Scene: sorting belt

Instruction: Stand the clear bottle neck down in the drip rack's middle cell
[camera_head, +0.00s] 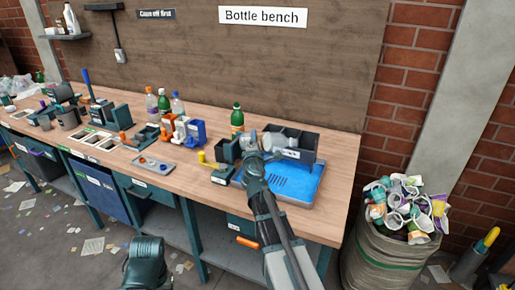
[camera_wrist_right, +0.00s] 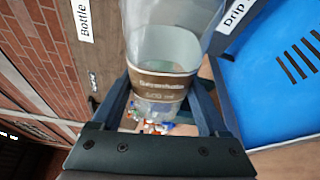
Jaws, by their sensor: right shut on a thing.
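My right gripper (camera_head: 254,152) is shut on the clear bottle, in front of the drip rack's left part. In the right wrist view, the clear bottle (camera_wrist_right: 165,55) sits between the two fingers (camera_wrist_right: 165,108), with a brown label around it. In the head view it is a small pale shape (camera_head: 271,142), partly hidden by the gripper; its tilt is hard to tell. The dark drip rack (camera_head: 308,152) stands at the back of the blue tray (camera_head: 300,186). Its middle cell is not clearly visible.
A green bottle (camera_head: 237,118) stands behind and left of the gripper. A yellow item (camera_head: 202,156) and a dark holder (camera_head: 222,174) lie left of the tray. Orange, white and blue holders (camera_head: 183,130) stand further left. A full waste bag (camera_head: 390,250) is right of the bench.

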